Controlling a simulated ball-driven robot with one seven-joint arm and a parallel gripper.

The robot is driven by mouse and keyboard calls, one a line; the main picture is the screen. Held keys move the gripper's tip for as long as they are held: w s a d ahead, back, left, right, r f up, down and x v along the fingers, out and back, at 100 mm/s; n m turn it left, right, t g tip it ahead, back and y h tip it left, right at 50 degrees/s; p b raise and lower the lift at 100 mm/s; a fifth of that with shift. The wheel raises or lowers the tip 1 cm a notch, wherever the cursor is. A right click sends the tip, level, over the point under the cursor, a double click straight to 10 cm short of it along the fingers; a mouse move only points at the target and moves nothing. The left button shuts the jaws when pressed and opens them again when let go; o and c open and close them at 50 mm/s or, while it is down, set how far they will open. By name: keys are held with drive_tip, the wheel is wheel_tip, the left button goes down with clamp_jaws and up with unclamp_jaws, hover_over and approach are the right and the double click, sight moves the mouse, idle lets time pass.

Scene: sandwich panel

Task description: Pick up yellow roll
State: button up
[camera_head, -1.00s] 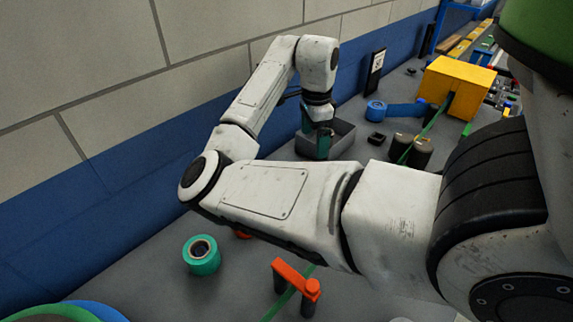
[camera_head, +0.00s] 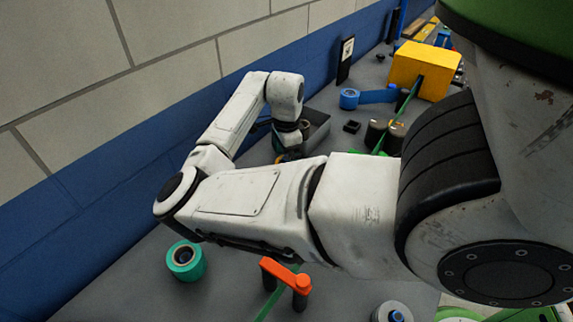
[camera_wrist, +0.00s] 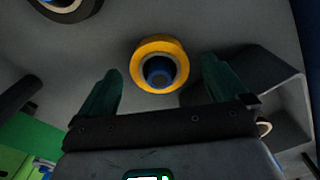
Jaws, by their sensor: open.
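The yellow roll (camera_wrist: 158,46) shows in the wrist view, a ring with a dark blue centre, lying on the grey table. My gripper (camera_wrist: 160,65) is open, its two green fingers on either side of the roll in the picture. I cannot tell whether the fingers are level with it or still above it, and no contact shows. My arm and wrist largely hide the roll there.
The grey tray (camera_wrist: 278,68) is close to the right finger. A dark roll (camera_wrist: 62,5) lies at upper left in the wrist view. In the head view are a teal roll (camera_head: 197,268), an orange-topped dispenser (camera_head: 283,274), a blue roll (camera_head: 347,105) and a yellow box (camera_head: 418,76).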

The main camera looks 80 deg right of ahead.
drive_tip(key=shift+f, duration=0.4)
drive_tip(key=c, duration=1.2)
drive_tip(key=shift+o, duration=0.2)
drive_tip(key=shift+r, duration=0.1)
drive_tip(key=shift+r, duration=0.4)
wheel_tip(320, 180, up, 2)
drive_tip(key=shift+r+b, duration=0.1)
drive_tip(key=shift+b, duration=0.2)
drive_tip(key=s+a+r, duration=0.6)
drive_tip(key=s+r, duration=0.3)
drive_tip(key=s, duration=0.3)
drive_tip(key=shift+s+r+p, duration=0.35)
drive_tip(key=shift+s+r, duration=0.05)
